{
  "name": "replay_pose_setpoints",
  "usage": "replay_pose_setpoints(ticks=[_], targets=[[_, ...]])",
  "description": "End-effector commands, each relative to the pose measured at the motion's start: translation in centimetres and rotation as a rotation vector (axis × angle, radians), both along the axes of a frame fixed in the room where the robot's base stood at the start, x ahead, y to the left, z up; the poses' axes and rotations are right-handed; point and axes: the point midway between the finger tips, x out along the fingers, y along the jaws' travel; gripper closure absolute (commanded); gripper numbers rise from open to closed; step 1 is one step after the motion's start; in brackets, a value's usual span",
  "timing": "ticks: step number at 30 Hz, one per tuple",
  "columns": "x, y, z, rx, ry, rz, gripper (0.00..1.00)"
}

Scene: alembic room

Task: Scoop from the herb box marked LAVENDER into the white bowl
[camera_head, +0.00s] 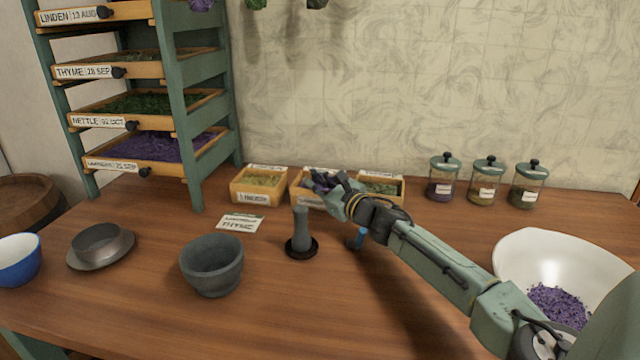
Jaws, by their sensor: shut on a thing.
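A small wooden herb box (302,200) with purple contents stands in the middle of three boxes against the back wall. Its front label is partly hidden and I cannot read it. My gripper (328,184) is over this box, fingers at its purple contents. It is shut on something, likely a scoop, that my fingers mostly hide. I cannot tell whether it carries herb. The white bowl (515,250) is at the right front, with a heap of purple herb (558,305) in it. My arm hides part of the bowl's right side.
Herb boxes (258,187) and (381,188) flank the middle one. Lidded jars (487,182) stand at back right. A mortar (212,265), dark pestle on a stand (301,235), metal dish (101,247), blue bowl (18,262) and card (240,223) are left. A drawer rack (190,110) rises behind.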

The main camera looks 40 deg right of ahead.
Motion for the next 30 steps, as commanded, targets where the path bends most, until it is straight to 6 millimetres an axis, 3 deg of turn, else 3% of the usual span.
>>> replay_pose_setpoints(ticks=[16,30], targets=[[0.8,0.6,0.3,-0.001,-0.002,0.000,1.00],[0.8,0.6,4.5,-0.001,-0.002,0.000,1.00]])
